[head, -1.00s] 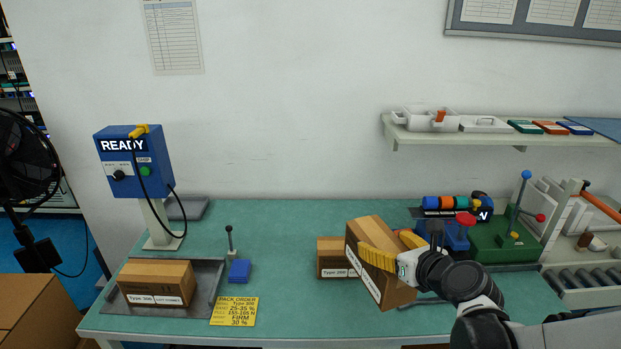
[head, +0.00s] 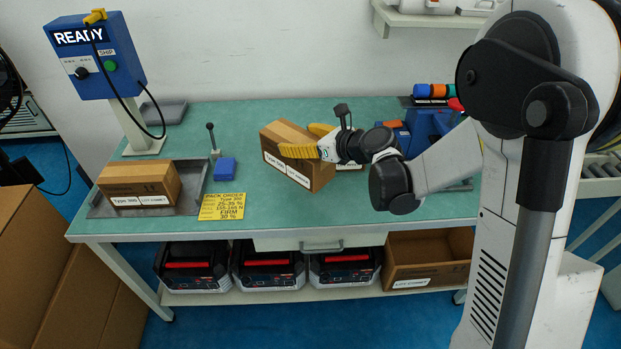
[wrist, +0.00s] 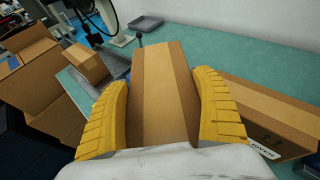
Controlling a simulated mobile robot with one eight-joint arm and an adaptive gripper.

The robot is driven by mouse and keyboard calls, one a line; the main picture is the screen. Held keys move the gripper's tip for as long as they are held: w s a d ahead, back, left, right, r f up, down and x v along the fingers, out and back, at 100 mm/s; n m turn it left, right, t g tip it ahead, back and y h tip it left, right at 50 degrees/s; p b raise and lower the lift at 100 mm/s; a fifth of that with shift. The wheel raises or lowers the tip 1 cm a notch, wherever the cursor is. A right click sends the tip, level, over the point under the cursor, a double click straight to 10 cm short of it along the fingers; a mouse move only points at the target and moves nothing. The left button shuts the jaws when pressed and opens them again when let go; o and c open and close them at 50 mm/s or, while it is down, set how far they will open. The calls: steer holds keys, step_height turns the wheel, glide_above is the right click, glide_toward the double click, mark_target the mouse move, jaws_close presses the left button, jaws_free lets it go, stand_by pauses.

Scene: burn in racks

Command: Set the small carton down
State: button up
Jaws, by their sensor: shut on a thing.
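My gripper (head: 301,141) has its two yellow fingers shut on a brown carton (head: 318,178) with a white label strip. In the wrist view the held carton (wrist: 160,90) fills the space between the fingers. It is over the middle of the green bench (head: 350,207), turned at an angle. I cannot tell if its underside touches the bench. A second carton (wrist: 262,112) lies close to its right in the wrist view; in the head view it is mostly hidden behind the held one. A third carton (head: 140,183) sits on the grey tray (head: 191,199) at left.
A yellow pack order card (head: 222,207) and a blue block (head: 225,169) lie between tray and held carton. The READY box (head: 90,60) stands at back left. Blue equipment (head: 428,125) is at right. The bench front between card and gripper is clear.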

step_height(320, 180, down, 9)
steer(key=b, duration=0.4)
steer(key=shift+f, duration=0.15)
steer(key=o, duration=1.4)
